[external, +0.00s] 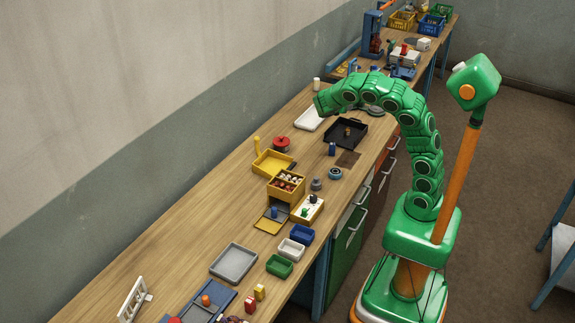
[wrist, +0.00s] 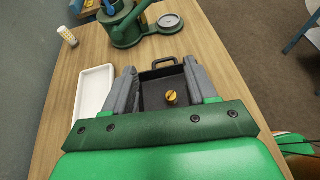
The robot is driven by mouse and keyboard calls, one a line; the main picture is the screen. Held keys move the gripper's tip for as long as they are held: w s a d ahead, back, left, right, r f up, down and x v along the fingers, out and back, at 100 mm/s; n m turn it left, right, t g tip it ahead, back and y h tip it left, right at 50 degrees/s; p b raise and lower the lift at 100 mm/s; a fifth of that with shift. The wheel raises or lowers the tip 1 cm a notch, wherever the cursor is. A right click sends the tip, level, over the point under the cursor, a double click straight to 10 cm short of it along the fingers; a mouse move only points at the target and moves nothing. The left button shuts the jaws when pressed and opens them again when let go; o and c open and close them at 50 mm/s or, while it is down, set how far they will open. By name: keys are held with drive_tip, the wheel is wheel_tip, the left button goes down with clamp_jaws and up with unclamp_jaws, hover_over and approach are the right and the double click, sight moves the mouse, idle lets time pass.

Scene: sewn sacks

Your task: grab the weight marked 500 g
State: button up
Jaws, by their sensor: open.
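A small brass-coloured weight (wrist: 171,97) lies in a black tray (wrist: 151,75) with a handle at its far end. I cannot read any marking on it. In the external view the weight (external: 347,132) shows in the black tray (external: 358,139) on the bench. My gripper (wrist: 160,68) is open and empty, its grey fingers on either side of the tray in the wrist view, the weight appearing between them. In the external view my gripper (external: 320,106) is above the bench by a white tray, left of the black tray. The fingers partly hide the black tray's sides.
The white tray (wrist: 94,92) lies left of the black tray. A green scale (wrist: 126,30) with a round pan and a white shaker (wrist: 67,37) stand beyond.

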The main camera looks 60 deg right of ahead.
drive_tip(key=s+a+f+m+g+y, duration=0.35)
drive_tip(key=s+f+m+y, duration=0.25)
drive_tip(key=s+m, duration=0.25)
drive_tip(key=s+a+f+m+y, duration=0.2)
drive_tip(key=a+f+m+y, duration=0.15)
drive_tip(key=a+m, duration=0.2)
drive_tip(key=s+a+f+m+y, duration=0.1)
drive_tip(key=a+f+m+y, duration=0.1)
drive_tip(key=a+m+y, duration=0.35)
drive_tip(key=w+a+r+m+y, duration=0.1)
drive_tip(key=a+r+m+y, duration=0.2)
drive_tip(key=a, duration=0.4)
drive_tip(key=w+a+r+m+y, duration=0.1)
drive_tip(key=a+r+m+y, duration=0.1)
drive_tip(key=a+m+y, duration=0.3)
drive_tip(key=w+a+r+m+t+y, duration=0.35)
drive_tip(key=w+a+r+m, duration=0.3)
drive_tip(key=r, duration=0.25)
approach(315, 181)
drive_tip(key=a+f, duration=0.1)
drive_tip(key=a, duration=0.1)
drive_tip(key=shift+w+a+f+n+y, duration=0.1)
drive_tip(key=shift+a+f+n+y, duration=0.2)
drive_tip(key=shift+f, duration=0.1)
drive_tip(key=shift+s+x, duration=0.2)
drive_tip(key=shift+x, duration=1.7)
drive_tip(key=shift+s+x, duration=0.15)
drive_tip(key=shift+x, duration=1.8)
